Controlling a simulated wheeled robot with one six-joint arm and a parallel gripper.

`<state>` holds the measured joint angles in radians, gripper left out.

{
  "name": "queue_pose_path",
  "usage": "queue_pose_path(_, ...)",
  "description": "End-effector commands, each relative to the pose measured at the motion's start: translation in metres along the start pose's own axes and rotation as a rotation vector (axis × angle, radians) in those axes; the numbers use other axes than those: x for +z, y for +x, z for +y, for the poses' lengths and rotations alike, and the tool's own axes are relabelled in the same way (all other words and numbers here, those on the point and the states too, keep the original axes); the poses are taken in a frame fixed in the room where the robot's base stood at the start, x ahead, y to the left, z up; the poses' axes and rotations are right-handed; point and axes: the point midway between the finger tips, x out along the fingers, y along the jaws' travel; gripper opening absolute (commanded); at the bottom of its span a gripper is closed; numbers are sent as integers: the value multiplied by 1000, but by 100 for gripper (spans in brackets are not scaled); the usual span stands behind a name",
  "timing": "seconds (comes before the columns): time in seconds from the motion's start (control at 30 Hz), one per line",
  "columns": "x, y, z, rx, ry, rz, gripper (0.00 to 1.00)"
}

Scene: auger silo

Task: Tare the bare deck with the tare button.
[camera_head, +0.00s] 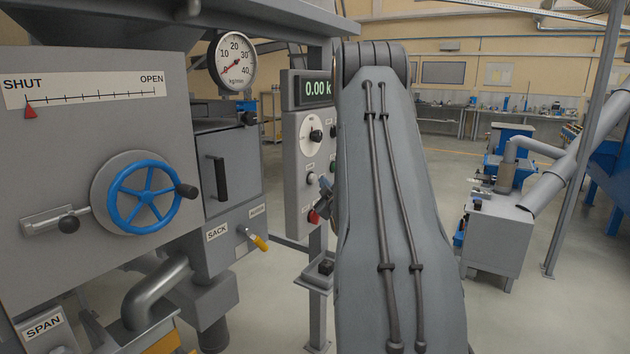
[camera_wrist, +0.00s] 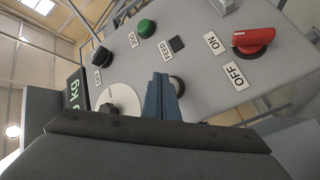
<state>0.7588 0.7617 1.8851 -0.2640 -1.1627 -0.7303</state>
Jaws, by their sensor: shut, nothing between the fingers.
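I cannot tell which is the tare button; the label by the knob is too small to read. My gripper (camera_wrist: 162,82) is shut and empty, its blue fingers in front of the panel. Whether they touch it is unclear.
A red ON/OFF switch (camera_wrist: 253,40) sits on the panel to the right of the fingers. To the panel's left are a blue handwheel (camera_head: 145,193), a black door handle (camera_head: 217,178) and a yellow-tipped lever (camera_head: 258,242).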

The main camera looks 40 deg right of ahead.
Motion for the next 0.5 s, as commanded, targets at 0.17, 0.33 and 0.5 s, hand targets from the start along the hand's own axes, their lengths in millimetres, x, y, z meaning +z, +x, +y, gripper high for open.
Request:
queue_pose_path(0.17, 0, 0, 0, 0, 0, 0, 0)
queue_pose_path(0.33, 3, -3, 3, 0, 0, -1, 0)
queue_pose_path(0.5, 10, -13, 10, -1, 0, -2, 0)
